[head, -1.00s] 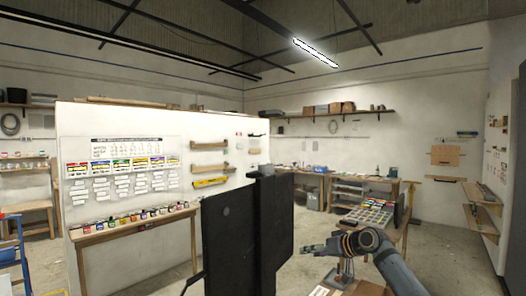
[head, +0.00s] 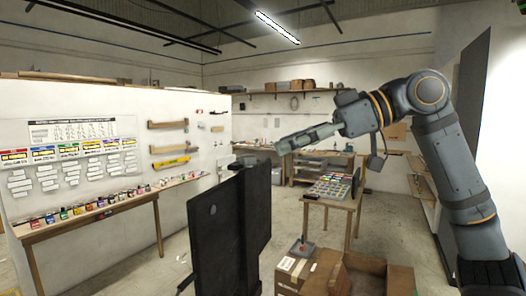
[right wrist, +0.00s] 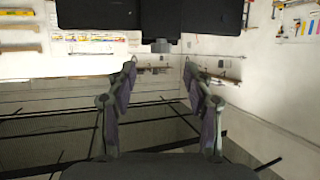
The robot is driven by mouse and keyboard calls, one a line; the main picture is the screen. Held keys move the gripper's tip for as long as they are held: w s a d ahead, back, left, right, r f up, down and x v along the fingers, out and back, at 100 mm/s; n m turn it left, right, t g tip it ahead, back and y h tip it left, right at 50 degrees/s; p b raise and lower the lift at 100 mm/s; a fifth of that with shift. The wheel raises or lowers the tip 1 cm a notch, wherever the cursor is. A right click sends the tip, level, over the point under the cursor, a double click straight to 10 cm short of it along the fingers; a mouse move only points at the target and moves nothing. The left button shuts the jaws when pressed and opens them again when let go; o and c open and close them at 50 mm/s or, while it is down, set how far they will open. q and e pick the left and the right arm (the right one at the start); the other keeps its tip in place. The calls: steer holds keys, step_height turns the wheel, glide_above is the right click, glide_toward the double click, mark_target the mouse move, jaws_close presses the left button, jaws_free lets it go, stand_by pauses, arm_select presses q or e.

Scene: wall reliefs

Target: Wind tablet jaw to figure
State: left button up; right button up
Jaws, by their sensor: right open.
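My right gripper (head: 283,146) is raised in the right half of the head view, its fingers pointing left. It is open and empty, with nothing between its fingers in the right wrist view (right wrist: 160,64). A black upright panel (head: 232,225) with a thicker post stands below and left of it in the head view. I cannot tell whether this panel is mine. Dark panels with a small block also cross the top of the wrist view. I cannot make out a tablet jaw or a figure for certain. My left gripper is not in view.
Cardboard boxes (head: 372,279) stand low at the right, with a small red-topped item (head: 304,246) on them. A table of coloured items (head: 333,188) is behind. A white partition (head: 75,165) has a ledge of small bottles (head: 100,205). Floor is clear between.

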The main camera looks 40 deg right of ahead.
mark_target(253, 156)
steer(key=p+x, duration=0.1)
steer(key=x, duration=0.4)
steer(key=shift+w+a+r, duration=0.1)
steer(key=shift+a+r, duration=0.05)
steer(key=shift+a, duration=0.15)
steer(key=shift+w+a+f, duration=0.15)
steer(key=shift+w+f, duration=0.1)
steer(key=shift+w, duration=0.15)
steer(key=shift+s, duration=0.1)
steer(key=shift+c, duration=0.3)
